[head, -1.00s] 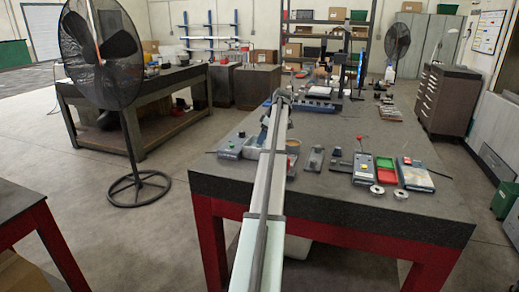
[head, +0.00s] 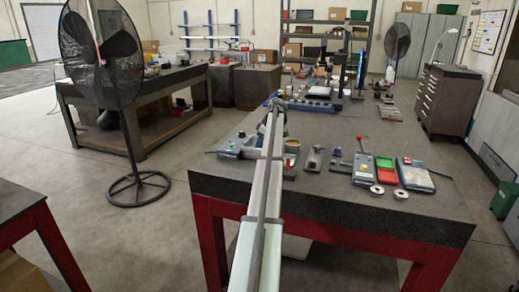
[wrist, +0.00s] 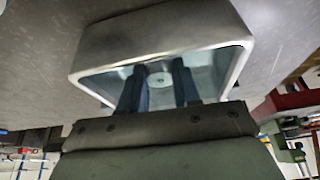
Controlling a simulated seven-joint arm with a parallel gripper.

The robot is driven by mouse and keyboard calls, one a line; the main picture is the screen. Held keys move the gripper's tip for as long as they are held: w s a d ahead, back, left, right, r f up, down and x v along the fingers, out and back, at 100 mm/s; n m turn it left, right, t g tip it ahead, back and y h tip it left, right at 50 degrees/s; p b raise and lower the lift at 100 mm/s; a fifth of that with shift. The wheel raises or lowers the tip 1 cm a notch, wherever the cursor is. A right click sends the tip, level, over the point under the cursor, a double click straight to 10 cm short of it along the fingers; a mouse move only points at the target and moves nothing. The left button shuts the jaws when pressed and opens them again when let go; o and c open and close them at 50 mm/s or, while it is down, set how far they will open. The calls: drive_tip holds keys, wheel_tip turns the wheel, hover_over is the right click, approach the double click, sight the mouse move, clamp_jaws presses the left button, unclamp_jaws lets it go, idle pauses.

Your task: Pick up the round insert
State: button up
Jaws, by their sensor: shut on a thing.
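In the wrist view, my gripper (wrist: 158,70) shows as two dark blue fingers. A small round grey insert (wrist: 158,79) with a dot at its centre sits between them, and the fingers are shut on it. A pale metal square frame (wrist: 150,38) surrounds the fingers and the insert. I cannot tell whether the insert touches the frame or a surface beneath it. In the head view, my arm hides the gripper and the insert.
The dark worktop (head: 440,222) has two pale round discs (head: 376,190) (head: 400,194) near its front edge. A green and red tray (head: 385,172) and a flat boxed item (head: 415,174) lie behind them. A tall fan (head: 105,50) stands at left.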

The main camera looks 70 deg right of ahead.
clamp_jaws()
wheel_tip(320, 180, up, 10)
drive_tip(key=f, duration=0.1)
drive_tip(key=s+d, duration=0.4)
drive_tip(key=s, duration=0.3)
drive_tip(key=s+d, duration=0.3)
drive_tip(key=s, duration=0.3)
drive_tip(key=shift+s+d+f, duration=0.3)
drive_tip(key=shift+s+d, duration=0.05)
drive_tip(key=shift+s, duration=0.05)
